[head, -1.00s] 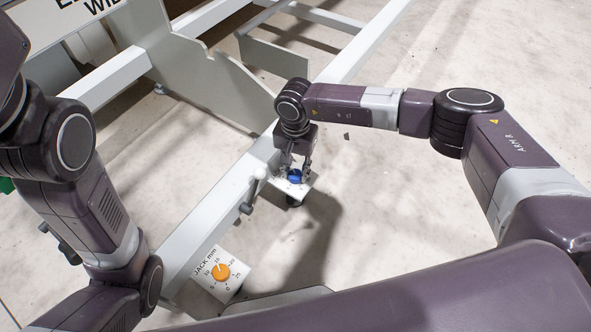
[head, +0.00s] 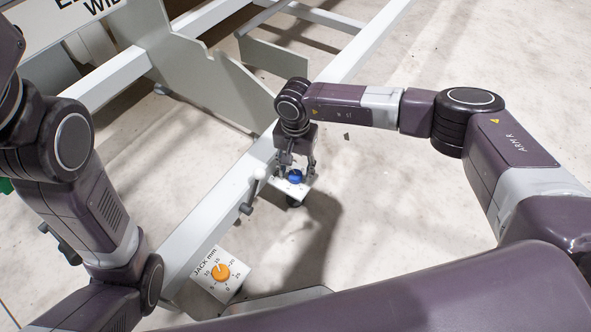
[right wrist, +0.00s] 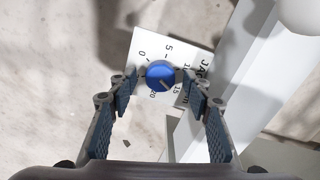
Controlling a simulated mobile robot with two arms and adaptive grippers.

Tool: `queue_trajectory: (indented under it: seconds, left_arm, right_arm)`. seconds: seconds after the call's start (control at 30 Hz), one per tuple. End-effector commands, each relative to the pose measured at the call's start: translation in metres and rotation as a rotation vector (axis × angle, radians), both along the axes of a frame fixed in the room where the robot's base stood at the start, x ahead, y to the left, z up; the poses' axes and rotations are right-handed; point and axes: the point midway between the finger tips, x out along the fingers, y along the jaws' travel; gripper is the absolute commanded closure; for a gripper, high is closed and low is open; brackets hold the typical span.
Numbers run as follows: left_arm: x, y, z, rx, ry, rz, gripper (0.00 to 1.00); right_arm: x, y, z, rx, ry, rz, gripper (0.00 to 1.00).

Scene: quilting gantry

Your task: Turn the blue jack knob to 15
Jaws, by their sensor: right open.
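The blue jack knob (head: 295,177) sits on a white dial plate on the gantry rail. The right wrist view shows the knob (right wrist: 160,73) from above, with a pale pointer mark toward the lower right, near the 15. The dial plate (right wrist: 147,38) carries the numbers 0, 5, 10, 15 and 20. My right gripper (head: 297,170) is above the plate, pointing down. Its open fingers (right wrist: 161,88) stand on either side of the knob, with gaps visible between them and the knob. My left arm shows at the left, but its gripper does not.
A second jack dial with an orange knob (head: 220,272) is nearer on the same rail (head: 212,222). Concrete floor (head: 390,225) to the right is clear.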

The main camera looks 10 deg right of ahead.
Motion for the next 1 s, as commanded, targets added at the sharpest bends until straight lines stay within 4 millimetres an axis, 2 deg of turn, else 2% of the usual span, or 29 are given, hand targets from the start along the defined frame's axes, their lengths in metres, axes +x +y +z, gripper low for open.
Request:
queue_trajectory:
  seconds: [0.17, 0.4, 0.53, 0.7, 1.0]
  left_arm:
    - [0.001, 0.000, 0.000, 0.002, 0.003, 0.001, 0.55]
    - [0.002, -0.001, -0.001, 0.002, 0.005, 0.000, 0.55]
    - [0.002, -0.001, -0.001, 0.002, 0.005, 0.000, 0.55]
    - [0.002, -0.001, -0.001, 0.003, 0.006, 0.000, 0.55]
    - [0.002, -0.001, -0.001, 0.003, 0.006, 0.000, 0.55]
  right_arm:
    - [0.002, 0.000, 0.026, 0.001, -0.005, 0.002, 0.55]
    - [0.002, 0.000, 0.078, 0.001, -0.004, 0.001, 0.55]
    - [0.001, 0.000, 0.100, 0.002, -0.003, -0.001, 0.55]
    - [0.001, 0.000, 0.115, 0.000, -0.002, 0.000, 0.55]
    - [0.000, 0.000, 0.118, 0.001, -0.001, 0.000, 0.55]
